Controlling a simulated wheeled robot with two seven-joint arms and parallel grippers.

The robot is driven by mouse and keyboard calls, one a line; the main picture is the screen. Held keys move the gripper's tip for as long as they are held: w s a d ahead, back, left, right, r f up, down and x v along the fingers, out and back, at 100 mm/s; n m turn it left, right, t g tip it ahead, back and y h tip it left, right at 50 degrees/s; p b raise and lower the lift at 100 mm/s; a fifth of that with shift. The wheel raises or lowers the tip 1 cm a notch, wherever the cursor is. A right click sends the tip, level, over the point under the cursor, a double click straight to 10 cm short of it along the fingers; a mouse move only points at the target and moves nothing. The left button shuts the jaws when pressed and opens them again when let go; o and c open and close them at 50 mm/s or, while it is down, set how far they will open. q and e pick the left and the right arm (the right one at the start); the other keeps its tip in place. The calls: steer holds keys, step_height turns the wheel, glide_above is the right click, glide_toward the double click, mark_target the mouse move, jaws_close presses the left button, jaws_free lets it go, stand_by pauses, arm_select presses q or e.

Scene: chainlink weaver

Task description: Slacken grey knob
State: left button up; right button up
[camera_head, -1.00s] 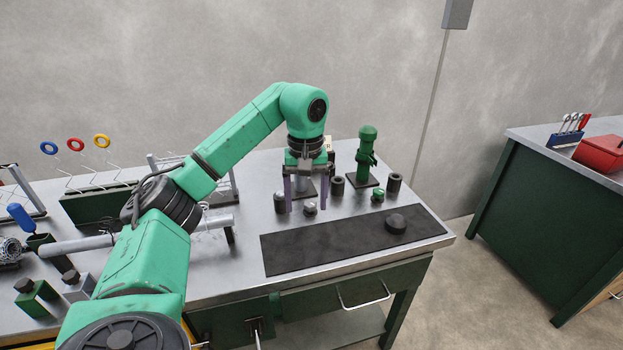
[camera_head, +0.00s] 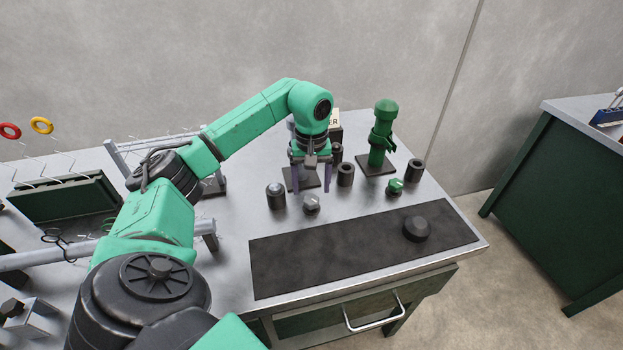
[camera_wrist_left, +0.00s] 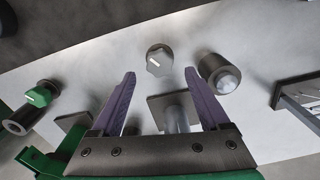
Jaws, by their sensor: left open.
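The grey knob (camera_head: 311,203) is a small ridged knob standing on the metal bench. It also shows in the left wrist view (camera_wrist_left: 160,60), with a pale mark on its top. My left gripper (camera_head: 311,187) is open and empty, with its two purple fingers pointing down just behind the knob in the head view. In the left wrist view the knob lies just beyond the gap between the fingertips (camera_wrist_left: 159,74), apart from both. A similar green knob (camera_head: 395,187) stands further right and also shows in the left wrist view (camera_wrist_left: 40,96). My right gripper is out of view.
A dark cylinder with a pale top (camera_head: 276,196) stands close left of the grey knob. Dark hollow cylinders (camera_head: 345,174) (camera_head: 416,170) and a green post device (camera_head: 382,135) stand behind and right. A dark mat (camera_head: 350,255) in front bears only a black round piece (camera_head: 416,229).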

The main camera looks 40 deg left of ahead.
mark_target(311, 197)
arm_select(q)
step_height(311, 197, down, 3)
steer(key=shift+r, duration=0.1)
steer(key=shift+s+d+f, duration=0.1)
steer(key=shift+s+f, duration=0.05)
steer(key=shift+f, duration=0.15)
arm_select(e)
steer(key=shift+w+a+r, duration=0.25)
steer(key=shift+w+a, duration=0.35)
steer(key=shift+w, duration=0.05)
arm_select(q)
steer(key=shift+f, duration=0.1)
jaws_close()
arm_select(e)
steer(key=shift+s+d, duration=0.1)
arm_select(q)
steer(key=shift+n, duration=0.3)
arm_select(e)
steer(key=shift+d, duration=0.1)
